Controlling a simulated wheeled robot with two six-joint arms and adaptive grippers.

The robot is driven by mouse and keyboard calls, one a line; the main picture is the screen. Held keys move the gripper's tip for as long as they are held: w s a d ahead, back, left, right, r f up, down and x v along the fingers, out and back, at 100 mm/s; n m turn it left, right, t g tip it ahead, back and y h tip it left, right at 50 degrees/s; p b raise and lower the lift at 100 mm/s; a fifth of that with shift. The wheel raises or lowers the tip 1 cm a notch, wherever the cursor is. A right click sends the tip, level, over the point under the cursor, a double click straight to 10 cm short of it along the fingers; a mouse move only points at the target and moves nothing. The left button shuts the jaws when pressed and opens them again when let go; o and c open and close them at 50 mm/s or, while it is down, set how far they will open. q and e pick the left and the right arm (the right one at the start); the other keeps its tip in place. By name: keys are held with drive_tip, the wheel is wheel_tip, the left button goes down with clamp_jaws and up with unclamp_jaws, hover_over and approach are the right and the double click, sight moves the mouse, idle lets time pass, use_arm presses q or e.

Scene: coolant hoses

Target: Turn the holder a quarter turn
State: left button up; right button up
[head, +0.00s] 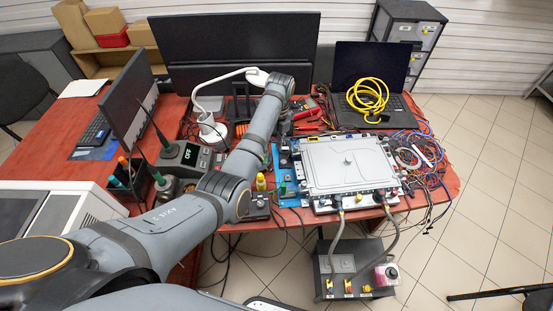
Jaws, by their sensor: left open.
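A dark box-like holder (143,190) stands upright on the red bench at the left, with several orange- and green-topped tools in it. No other thing shows clearly as a holder. My left arm reaches in from the lower left, across the bench and past the holder's right side. My left gripper (284,122) is at the far end of that arm, below the wrist, near the red-handled tools. It is small and partly hidden by my wrist, open, and well apart from the holder. My right gripper is out of view.
A grey metal unit (348,162) with hoses running down to a dark box (340,262) is at the right.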

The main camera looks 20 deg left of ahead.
use_arm(q)
drive_tip(key=shift+s+a+f+p, duration=0.1)
drive_tip(key=shift+s+f+p, duration=0.2)
drive_tip(key=shift+s+f, duration=0.6)
hover_over(270, 164)
drive_tip(key=s+d, duration=0.1)
drive_tip(key=s, duration=0.1)
wheel_tip(270, 164, down, 4)
drive_tip(key=shift+s+f, duration=0.15)
wheel_tip(270, 164, down, 2)
drive_tip(key=shift+s+a+f, duration=0.1)
drive_tip(key=shift+s+f, duration=0.05)
drive_tip(key=shift+f, duration=0.1)
drive_tip(key=shift+s+f, duration=0.1)
drive_tip(key=shift+f, duration=0.3)
drive_tip(key=shift+c, duration=0.2)
drive_tip(key=c, duration=0.7)
clamp_jaws()
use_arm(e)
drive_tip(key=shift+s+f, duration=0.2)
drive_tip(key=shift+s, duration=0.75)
